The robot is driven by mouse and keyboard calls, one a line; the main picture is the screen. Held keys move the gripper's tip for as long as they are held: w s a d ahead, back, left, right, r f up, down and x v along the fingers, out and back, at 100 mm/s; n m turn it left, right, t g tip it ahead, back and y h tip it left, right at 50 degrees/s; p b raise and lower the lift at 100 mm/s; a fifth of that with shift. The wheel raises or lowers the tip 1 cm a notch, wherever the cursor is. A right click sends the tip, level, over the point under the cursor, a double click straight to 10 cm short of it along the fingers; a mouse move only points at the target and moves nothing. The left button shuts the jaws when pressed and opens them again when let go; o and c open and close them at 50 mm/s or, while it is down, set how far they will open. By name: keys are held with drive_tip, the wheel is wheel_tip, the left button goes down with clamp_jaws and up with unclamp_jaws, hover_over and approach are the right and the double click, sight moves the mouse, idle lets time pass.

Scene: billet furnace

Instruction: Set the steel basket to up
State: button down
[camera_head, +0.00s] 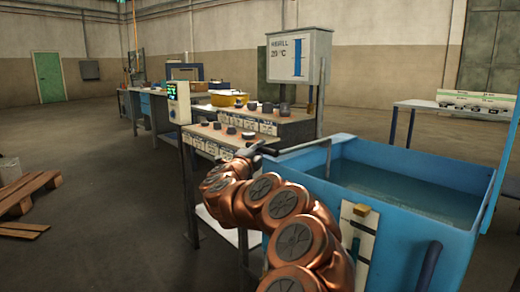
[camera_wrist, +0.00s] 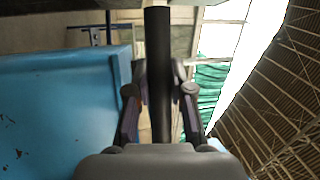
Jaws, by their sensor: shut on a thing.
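My gripper (camera_head: 252,150) is at the near left corner of the blue tank (camera_head: 415,225), its fingers small and partly hidden by my copper-coloured arm. In the wrist view my gripper (camera_wrist: 160,95) has its two fingers on either side of a dark round bar (camera_wrist: 157,50) and is shut on it. The bar runs straight up the picture, beside the blue tank wall (camera_wrist: 60,100). Greenish water (camera_head: 410,190) fills the tank. I cannot make out a steel basket in the water, nor what the bar joins.
A bench with labelled bins and dark round pieces (camera_head: 232,130) stands behind my gripper, with a control box (camera_head: 178,102) at its left. A white panel with a yellow knob (camera_head: 361,210) is on the tank's front. A wooden pallet (camera_head: 28,190) lies far left; the floor between is clear.

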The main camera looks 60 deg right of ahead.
wheel_tip(320, 180, up, 24)
drive_tip(key=p, duration=1.5)
drive_tip(key=c, duration=1.4)
unclamp_jaws()
drive_tip(key=o, duration=0.4)
drive_tip(key=shift+f, duration=0.1)
drive_tip(key=shift+f, duration=0.15)
drive_tip(key=shift+v, duration=6)
